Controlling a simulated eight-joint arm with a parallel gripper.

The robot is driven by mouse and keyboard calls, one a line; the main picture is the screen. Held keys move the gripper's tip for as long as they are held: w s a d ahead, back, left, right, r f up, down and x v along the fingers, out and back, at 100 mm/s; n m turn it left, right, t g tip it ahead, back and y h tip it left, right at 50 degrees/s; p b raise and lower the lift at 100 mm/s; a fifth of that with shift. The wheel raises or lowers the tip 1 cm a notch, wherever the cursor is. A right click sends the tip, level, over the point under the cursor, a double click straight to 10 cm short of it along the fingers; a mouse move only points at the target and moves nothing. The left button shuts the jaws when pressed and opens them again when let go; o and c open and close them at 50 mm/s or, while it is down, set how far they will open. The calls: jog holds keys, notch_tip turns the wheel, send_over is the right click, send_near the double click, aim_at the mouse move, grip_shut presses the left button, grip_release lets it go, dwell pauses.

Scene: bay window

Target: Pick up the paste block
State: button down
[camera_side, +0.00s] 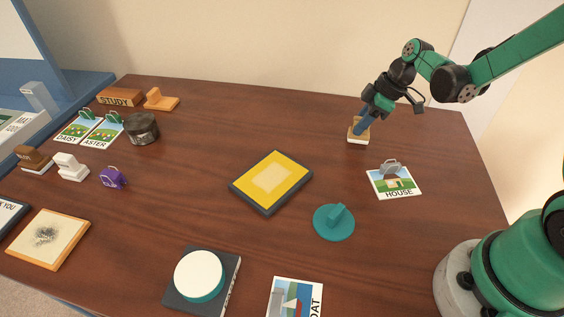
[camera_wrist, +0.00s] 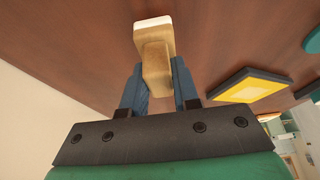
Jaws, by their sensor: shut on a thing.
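The paste block (camera_side: 357,140) is a pale wooden block with a raised grip and a white underside. It is at the far right of the table, at or very near the tabletop; I cannot tell if it touches. My gripper (camera_side: 362,124) points down and is shut on the block's grip. In the wrist view the paste block (camera_wrist: 154,42) sits between the blue fingers of my gripper (camera_wrist: 161,88), its white edge at the far end.
A house card with a grey clip (camera_side: 394,180) lies close to the right. A yellow pad (camera_side: 271,180) and a teal disc with a handle (camera_side: 334,221) lie nearer the front. A dark jar (camera_side: 142,128) and stamps stand at left. The table between block and jar is clear.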

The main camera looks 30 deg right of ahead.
notch_tip(320, 180, up, 19)
jog(key=shift+r, duration=0.15)
dwell(0.8)
